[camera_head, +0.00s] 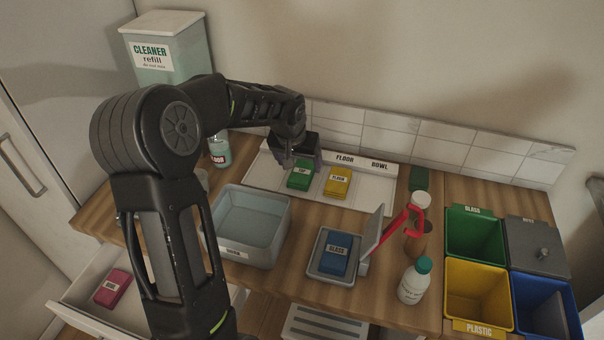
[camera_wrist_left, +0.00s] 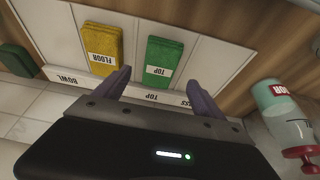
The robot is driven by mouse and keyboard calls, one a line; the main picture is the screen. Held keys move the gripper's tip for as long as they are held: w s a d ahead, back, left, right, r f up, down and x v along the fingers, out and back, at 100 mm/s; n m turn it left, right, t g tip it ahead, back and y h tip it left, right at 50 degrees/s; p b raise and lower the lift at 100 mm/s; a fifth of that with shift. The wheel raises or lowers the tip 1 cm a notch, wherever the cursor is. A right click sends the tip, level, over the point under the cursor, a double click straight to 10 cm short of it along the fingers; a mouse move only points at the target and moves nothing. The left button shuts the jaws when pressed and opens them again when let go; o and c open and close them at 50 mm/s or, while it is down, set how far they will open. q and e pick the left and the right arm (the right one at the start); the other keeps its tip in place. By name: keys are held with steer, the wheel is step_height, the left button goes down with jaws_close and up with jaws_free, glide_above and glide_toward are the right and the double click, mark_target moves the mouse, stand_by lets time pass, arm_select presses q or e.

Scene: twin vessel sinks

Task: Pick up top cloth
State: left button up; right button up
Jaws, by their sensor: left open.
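The top cloth is a green folded cloth with a white TOP label (camera_head: 299,180). It lies flat on a white sectioned tray (camera_head: 378,190) at the back of the counter, beside the yellow FLOOR cloth (camera_head: 338,183). My left gripper (camera_head: 299,160) is open and empty, just behind the green cloth in the head view and partly over the tray's back rim. In the left wrist view the green cloth (camera_wrist_left: 163,60) lies just beyond and between the fingertips (camera_wrist_left: 159,82), with no contact visible. My right gripper is not in view.
A blue GLASS cloth (camera_head: 335,254) lies in a grey lidded box. A basin (camera_head: 248,226) stands left of it. A floor bottle (camera_head: 219,150) is near the tray. A pink cloth (camera_head: 113,288) lies in the open drawer.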

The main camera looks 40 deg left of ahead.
mark_target(302, 172)
arm_select(q)
steer(key=p+x, duration=0.1)
steer(key=x, duration=0.3)
steer(key=shift+f, duration=0.25)
steer(key=shift+w+f, duration=0.1)
steer(key=shift+f, duration=0.05)
steer(key=shift+f, duration=0.2)
stand_by(0.6)
steer(key=shift+c, duration=0.2)
steer(key=c, duration=1.4)
